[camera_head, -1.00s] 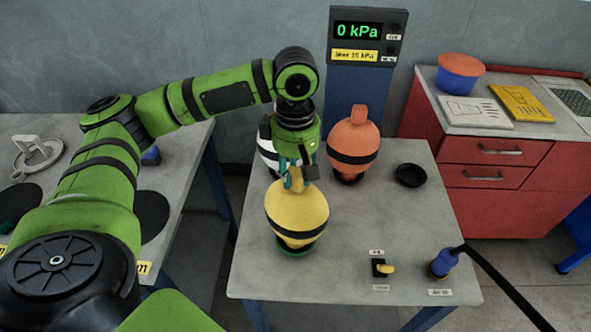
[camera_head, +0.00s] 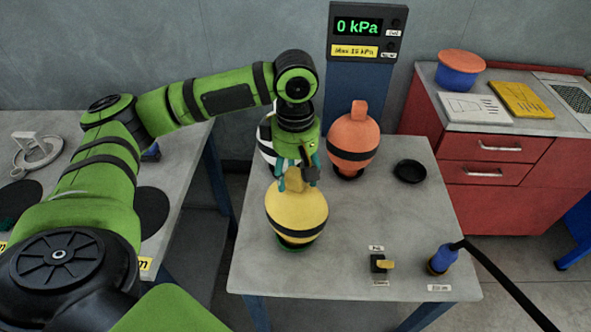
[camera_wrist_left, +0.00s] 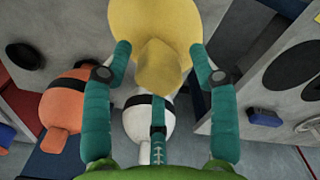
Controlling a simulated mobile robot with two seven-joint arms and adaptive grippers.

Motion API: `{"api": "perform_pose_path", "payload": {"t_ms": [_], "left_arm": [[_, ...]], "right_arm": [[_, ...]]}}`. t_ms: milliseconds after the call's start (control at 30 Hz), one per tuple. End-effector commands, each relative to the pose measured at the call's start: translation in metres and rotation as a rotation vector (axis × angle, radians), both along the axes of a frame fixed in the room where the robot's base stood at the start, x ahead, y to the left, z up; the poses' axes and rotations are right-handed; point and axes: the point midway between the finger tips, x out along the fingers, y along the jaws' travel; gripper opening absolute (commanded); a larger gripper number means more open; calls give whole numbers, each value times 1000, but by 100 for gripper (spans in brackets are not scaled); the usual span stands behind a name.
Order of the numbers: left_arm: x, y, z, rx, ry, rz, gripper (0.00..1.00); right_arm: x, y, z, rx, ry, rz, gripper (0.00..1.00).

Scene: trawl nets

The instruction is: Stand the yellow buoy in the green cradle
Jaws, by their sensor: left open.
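The yellow buoy (camera_head: 297,203) with a black band stands upright on the table, its lower end in the green cradle (camera_head: 293,246), of which only a thin rim shows. My left gripper (camera_head: 297,180) is directly above it, around the buoy's top lug. In the left wrist view the teal fingers of the left gripper (camera_wrist_left: 161,65) are spread on both sides of the yellow buoy's lug (camera_wrist_left: 161,66), with gaps between. The left gripper is open and holds nothing. My right gripper is not in view.
An orange buoy (camera_head: 352,145) and a white buoy (camera_head: 266,142) stand behind. An empty black cradle (camera_head: 410,172) lies at the right. A valve (camera_head: 381,264) and a blue hose fitting (camera_head: 442,260) are at the front right. A gauge (camera_head: 361,28) reads 0 kPa.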

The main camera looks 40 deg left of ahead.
Motion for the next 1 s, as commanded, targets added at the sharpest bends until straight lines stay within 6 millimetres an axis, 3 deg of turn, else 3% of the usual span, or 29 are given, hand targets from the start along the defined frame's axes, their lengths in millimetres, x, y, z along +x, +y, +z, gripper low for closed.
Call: {"api": "perform_pose_path", "payload": {"t_ms": [167,600,1000], "left_arm": [[1,0,13,-2,-4,0,59],[1,0,105,0,-8,0,59],[0,0,122,-1,-4,1,59]], "right_arm": [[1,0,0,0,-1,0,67],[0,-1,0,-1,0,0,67],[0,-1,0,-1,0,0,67]]}}
